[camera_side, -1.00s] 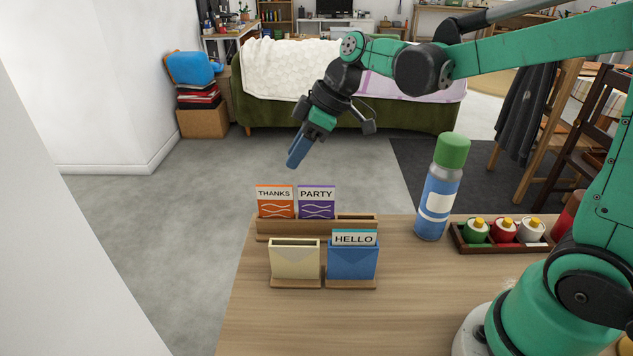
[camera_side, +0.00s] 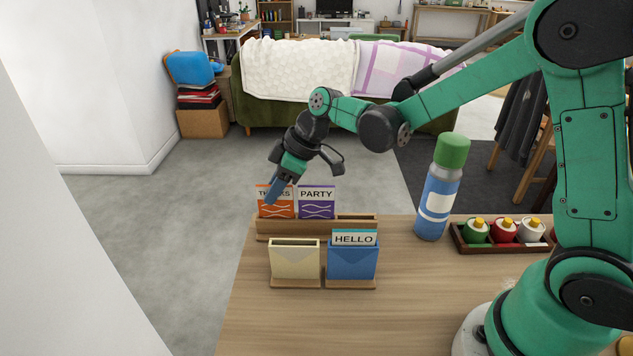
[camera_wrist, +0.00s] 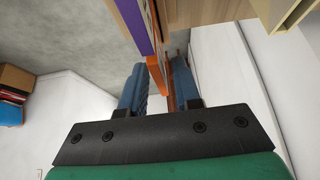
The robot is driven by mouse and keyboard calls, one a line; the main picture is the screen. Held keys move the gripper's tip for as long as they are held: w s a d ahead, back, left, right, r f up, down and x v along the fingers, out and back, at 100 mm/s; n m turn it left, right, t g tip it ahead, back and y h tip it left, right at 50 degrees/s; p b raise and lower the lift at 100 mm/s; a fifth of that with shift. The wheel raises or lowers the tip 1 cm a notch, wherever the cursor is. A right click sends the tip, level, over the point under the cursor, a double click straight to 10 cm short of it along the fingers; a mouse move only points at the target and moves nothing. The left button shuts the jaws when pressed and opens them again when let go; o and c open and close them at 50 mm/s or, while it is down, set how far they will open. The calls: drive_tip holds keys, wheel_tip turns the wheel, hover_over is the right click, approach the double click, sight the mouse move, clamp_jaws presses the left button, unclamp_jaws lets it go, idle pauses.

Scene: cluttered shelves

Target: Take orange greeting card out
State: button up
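The orange greeting card (camera_side: 283,208), marked THANKS, stands upright in the left slot of the wooden rack (camera_side: 310,228). My gripper (camera_side: 269,205) has come down at the card's left part, and a blue finger hides some of its lettering. In the wrist view, the two blue fingers of my gripper (camera_wrist: 158,82) are apart, with the orange card's edge (camera_wrist: 167,95) between them. A gap shows on the left finger's side; contact on the right finger's side is hard to tell.
A purple PARTY card (camera_side: 317,204) stands right beside the orange one. In front are an empty cream envelope holder (camera_side: 295,262) and a blue holder (camera_side: 352,263) with a HELLO card (camera_side: 354,238). A spray can (camera_side: 439,190) and a paint tray (camera_side: 503,247) stand to the right.

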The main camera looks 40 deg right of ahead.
clamp_jaws()
drive_tip(key=shift+r, duration=0.3)
drive_tip(key=shift+r, duration=3.3)
